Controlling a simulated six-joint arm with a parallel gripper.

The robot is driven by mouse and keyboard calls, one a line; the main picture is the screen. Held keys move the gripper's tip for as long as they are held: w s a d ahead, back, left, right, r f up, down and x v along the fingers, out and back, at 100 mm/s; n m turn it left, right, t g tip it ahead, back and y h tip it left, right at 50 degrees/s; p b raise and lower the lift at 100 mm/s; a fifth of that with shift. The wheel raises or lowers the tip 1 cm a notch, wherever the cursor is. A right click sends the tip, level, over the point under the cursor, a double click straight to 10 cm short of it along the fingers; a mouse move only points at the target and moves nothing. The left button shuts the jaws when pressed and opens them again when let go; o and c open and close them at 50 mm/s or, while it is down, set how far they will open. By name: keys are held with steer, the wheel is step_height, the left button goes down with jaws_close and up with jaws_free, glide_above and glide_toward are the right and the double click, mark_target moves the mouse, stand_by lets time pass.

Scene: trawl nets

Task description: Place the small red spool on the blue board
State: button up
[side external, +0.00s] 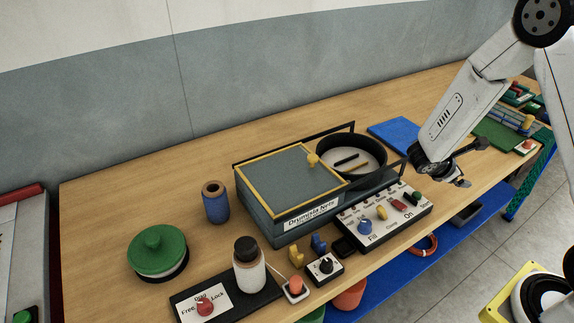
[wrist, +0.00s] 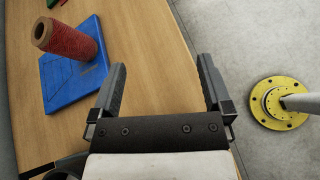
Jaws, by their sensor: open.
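The red spool (wrist: 68,40) shows in the wrist view over the blue board (wrist: 75,85), with its lower end appearing to rest on the board's upper part. It looks upright, leaning in the picture from the camera angle. My gripper (wrist: 161,68) is open and empty, to the right of the board and apart from the spool. In the side external view, the blue board (side external: 390,133) lies at the back of the table, partly behind my arm. The spool is not visible there. My gripper (side external: 462,170) is right of the board, above the table.
A grey box (side external: 285,180) with a black round tray (side external: 352,155) stands left of the board. A control panel (side external: 385,218) lies in front. A blue spool (side external: 215,202) and a green-lidded pot (side external: 157,250) stand farther left. A yellow-based post (wrist: 280,103) stands on the floor.

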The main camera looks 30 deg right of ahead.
steer(key=s+a+r+m+t+y, duration=0.2)
steer(key=a+m+y, duration=0.4)
steer(key=a, duration=0.4)
steer(key=s+a+r+m+t+y, duration=0.1)
steer(key=a+m+y, duration=0.4)
steer(key=a, duration=0.6)
steer(key=shift+s+a+r+m+t+y, duration=0.25)
steer(key=shift+s+r+m+t+y, duration=0.2)
steer(key=shift+r+m, duration=0.5)
